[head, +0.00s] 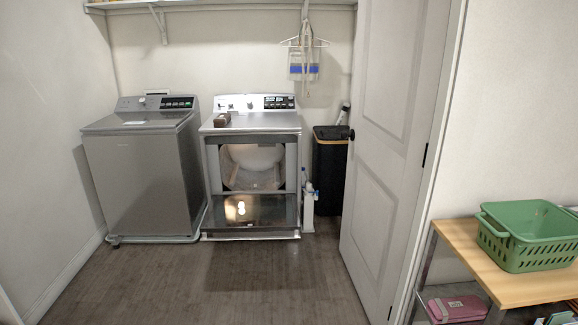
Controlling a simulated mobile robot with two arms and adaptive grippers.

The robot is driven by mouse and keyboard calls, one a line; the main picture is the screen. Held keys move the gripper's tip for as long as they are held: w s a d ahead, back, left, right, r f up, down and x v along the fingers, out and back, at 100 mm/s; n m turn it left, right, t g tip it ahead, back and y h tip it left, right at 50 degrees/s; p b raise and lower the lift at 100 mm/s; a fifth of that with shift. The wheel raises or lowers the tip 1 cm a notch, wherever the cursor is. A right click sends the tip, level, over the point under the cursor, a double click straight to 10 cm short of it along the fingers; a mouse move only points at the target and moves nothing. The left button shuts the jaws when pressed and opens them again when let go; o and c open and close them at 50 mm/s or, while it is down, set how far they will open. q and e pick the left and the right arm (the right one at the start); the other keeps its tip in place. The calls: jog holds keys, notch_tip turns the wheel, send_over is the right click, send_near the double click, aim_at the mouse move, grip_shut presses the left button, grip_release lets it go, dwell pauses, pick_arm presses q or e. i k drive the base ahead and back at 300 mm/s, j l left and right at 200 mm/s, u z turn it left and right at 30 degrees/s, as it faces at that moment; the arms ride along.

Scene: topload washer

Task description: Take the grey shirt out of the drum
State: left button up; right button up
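A grey top-load washer (142,180) stands at the back left of the head view. Its lid (137,121) looks shut, so its drum is hidden. To its right stands a silver dryer (250,123) with its front door (262,212) folded down open. The dryer's pale drum (254,156) shows through the opening. I cannot make out a grey shirt in it or anywhere else. Neither of my grippers is in view.
A white door (392,130) stands open at the right of the dryer, partly hiding a dark hamper (330,160). A green basket (530,240) sits on a wooden table (470,252) at the right. The dark wood floor (210,280) ahead is clear.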

aim_at(255, 184)
jog(key=i+l, duration=0.1)
jog(key=i, duration=0.95)
jog(key=i+l+u, duration=0.1)
jog(key=i, duration=0.9)
